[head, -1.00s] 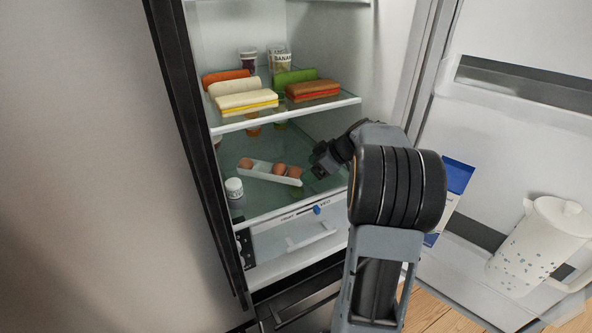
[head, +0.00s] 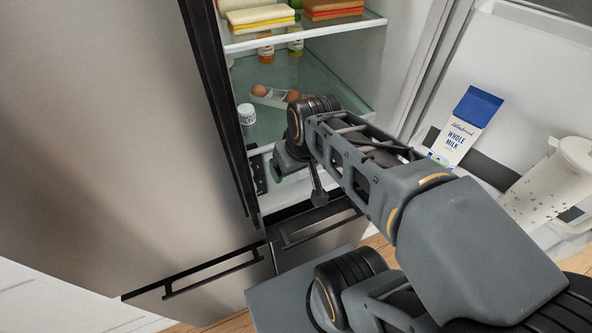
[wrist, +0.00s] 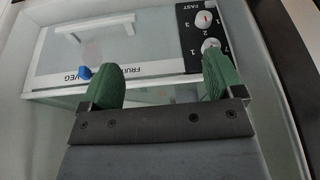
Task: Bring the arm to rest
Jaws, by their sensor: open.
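My gripper (wrist: 164,75) is open and empty, with its two green fingers apart in the wrist view. Beyond the fingers is a clear fridge drawer (wrist: 110,45) with a fruit and veg label and a blue slider. In the head view my arm reaches from the lower right to the fridge front and bends down at its end, beside the lower part of the opening. The fingertips are hard to make out there.
The open fridge door (head: 510,65) holds a milk carton (head: 466,125) and a white jug (head: 553,185). A glass shelf bears an egg tray (head: 268,100) and a white jar (head: 247,115). A freezer drawer front (head: 310,230) lies below. Wood floor shows underneath.

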